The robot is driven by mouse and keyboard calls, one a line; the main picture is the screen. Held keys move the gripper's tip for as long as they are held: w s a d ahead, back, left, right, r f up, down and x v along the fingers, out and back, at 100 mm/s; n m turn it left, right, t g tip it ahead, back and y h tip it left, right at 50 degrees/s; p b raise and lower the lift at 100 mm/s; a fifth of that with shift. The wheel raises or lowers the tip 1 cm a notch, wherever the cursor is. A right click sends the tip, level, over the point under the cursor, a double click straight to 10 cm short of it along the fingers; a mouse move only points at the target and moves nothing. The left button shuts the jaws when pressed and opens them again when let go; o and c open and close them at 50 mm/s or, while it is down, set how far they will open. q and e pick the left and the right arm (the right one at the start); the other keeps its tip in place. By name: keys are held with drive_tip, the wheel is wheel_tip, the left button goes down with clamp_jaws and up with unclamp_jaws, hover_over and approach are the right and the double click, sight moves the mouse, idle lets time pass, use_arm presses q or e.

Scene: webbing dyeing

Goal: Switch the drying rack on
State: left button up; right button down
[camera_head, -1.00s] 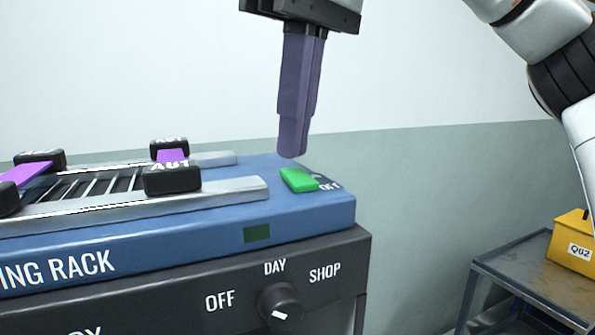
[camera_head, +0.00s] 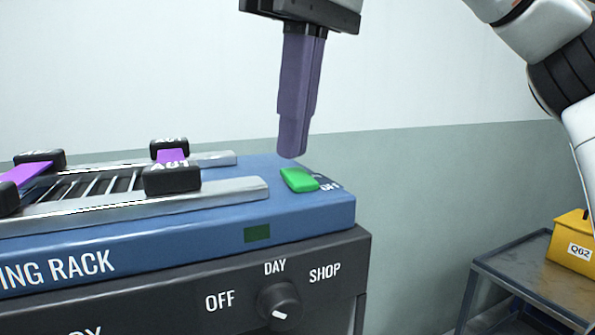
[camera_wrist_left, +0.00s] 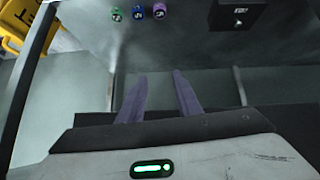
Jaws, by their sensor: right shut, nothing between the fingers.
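The drying rack (camera_head: 200,235) is a blue box at the left of the head view, its lettering partly cut off. A green switch (camera_head: 299,180) sits on its top near the right end, beside small white lettering that seems to read OFF. A dark green window (camera_head: 257,233) on the rack's front looks unlit. My right gripper (camera_head: 292,155) is shut and empty, pointing down, with its purple fingertips just above the far side of the switch. I cannot tell whether they touch it. My left gripper (camera_wrist_left: 160,75) shows in the left wrist view, its fingers apart with nothing between them.
Metal rails and black ABT-marked blocks (camera_head: 172,180) with purple webbing lie on the rack. Below is a dark unit with an OFF/DAY/SHOP knob (camera_head: 279,302). A yellow Q62 bin (camera_head: 573,250) stands on a grey cart (camera_head: 535,275). Small coloured jars (camera_wrist_left: 138,12) show in the wrist view.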

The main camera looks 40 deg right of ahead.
sight(295, 170)
drive_tip(key=shift+f+b, duration=0.45)
drive_tip(key=shift+f, duration=0.3)
idle(0.3)
wheel_tip(295, 170, up, 2)
drive_tip(key=p, duration=0.2)
drive_tip(key=shift+r+p, duration=0.25)
drive_tip(key=shift+p, duration=0.15)
drive_tip(key=shift+r, duration=2.3)
